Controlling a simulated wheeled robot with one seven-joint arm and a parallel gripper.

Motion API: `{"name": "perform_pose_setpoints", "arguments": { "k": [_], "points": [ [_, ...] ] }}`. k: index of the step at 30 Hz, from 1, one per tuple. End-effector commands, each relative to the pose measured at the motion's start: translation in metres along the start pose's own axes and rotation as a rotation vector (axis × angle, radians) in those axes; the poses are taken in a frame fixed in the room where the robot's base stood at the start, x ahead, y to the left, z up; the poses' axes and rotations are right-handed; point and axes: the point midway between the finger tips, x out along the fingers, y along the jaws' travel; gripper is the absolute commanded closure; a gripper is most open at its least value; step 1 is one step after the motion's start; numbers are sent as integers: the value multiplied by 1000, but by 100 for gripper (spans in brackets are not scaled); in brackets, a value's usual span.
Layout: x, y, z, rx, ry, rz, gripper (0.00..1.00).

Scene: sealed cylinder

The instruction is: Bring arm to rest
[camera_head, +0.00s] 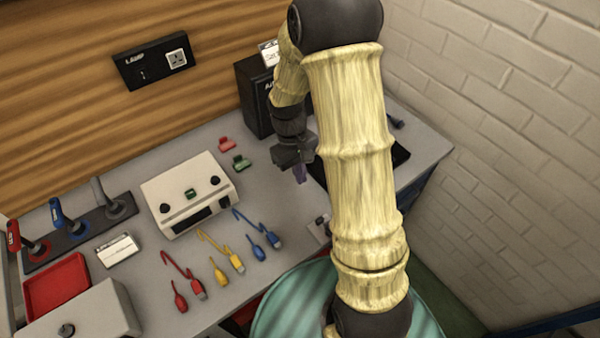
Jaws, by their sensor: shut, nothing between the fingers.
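My arm rises from the lower right and bends over at the top of the view. My gripper (299,173) hangs down over the right part of the grey bench (140,255), left of my thick arm link. Its fingers are shut with nothing between them. It is apart from the red and green clips, which lie to its left. Part of the bench behind my arm is hidden.
A white control box (188,193), red, yellow and blue cables (221,252), a red tray (57,285) and several levers (72,226) cover the bench's left and middle. A black box (256,98) stands behind my gripper. A brick wall (500,130) bounds the right.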

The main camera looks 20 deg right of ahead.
Motion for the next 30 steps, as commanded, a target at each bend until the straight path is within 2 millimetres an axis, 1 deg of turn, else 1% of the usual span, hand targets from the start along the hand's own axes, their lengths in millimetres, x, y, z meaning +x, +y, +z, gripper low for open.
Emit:
{"name": "perform_pose_setpoints", "arguments": {
  "k": [10, 14, 17, 24, 30],
  "points": [
    [0, 0, 0, 1, 1, 1, 100],
    [-7, -2, 5, 17, 30, 4, 100],
    [-18, -6, 15, 50, 82, 9, 100],
    [-51, -22, 53, 175, 276, 12, 100],
    [-67, -32, 84, 277, 426, 4, 100]
  ]
}}
